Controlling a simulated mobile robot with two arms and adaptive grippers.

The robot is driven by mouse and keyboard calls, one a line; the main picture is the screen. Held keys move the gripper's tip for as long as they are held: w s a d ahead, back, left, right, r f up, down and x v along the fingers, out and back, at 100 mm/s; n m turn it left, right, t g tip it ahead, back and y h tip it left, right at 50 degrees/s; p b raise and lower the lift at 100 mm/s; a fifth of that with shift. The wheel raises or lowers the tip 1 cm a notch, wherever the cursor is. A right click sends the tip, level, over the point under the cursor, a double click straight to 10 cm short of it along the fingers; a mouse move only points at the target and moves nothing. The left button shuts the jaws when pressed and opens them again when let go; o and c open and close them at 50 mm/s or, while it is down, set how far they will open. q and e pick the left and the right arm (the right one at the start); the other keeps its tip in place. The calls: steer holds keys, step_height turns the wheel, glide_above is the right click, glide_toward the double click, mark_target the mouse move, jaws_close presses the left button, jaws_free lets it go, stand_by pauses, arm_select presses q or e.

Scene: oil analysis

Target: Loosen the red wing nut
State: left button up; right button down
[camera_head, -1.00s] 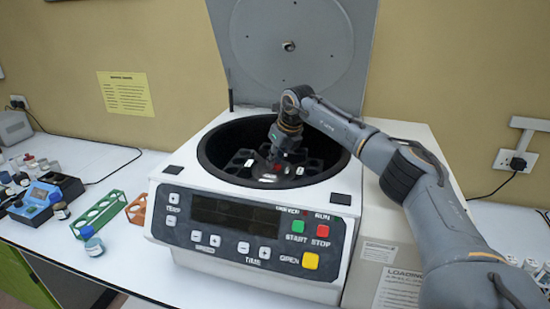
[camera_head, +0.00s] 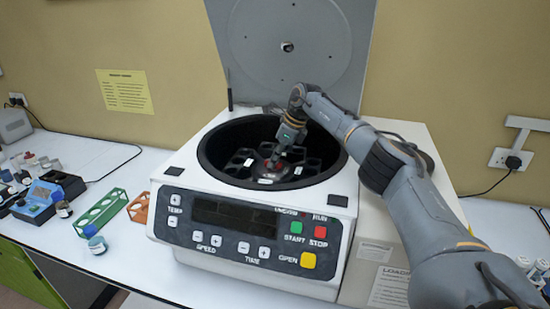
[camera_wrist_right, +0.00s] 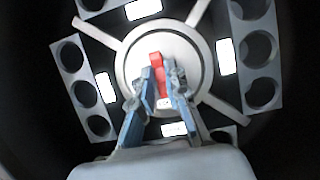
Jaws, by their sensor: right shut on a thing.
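The red wing nut (camera_wrist_right: 156,66) sits at the centre of the centrifuge rotor, on a pale round hub (camera_wrist_right: 133,65). In the right wrist view my right gripper (camera_wrist_right: 161,78) is shut on the wing nut, with one blue-grey finger on each side of it. In the head view the right gripper (camera_head: 273,160) reaches down into the open centrifuge bowl (camera_head: 215,160), and only a small bit of red shows at its tip. My left gripper is not in view.
The centrifuge lid (camera_head: 285,50) stands open behind the bowl. The rotor's holed buckets (camera_wrist_right: 85,92) surround the hub inside the dark bowl wall. A green rack (camera_head: 100,208), an orange rack (camera_head: 138,207) and a small bottle (camera_head: 95,240) stand left of the centrifuge.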

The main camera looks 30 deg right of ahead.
stand_by(0.4)
steer(key=c, duration=1.3)
jaws_free()
steer(key=shift+c, duration=0.2)
steer(key=v, duration=1.2)
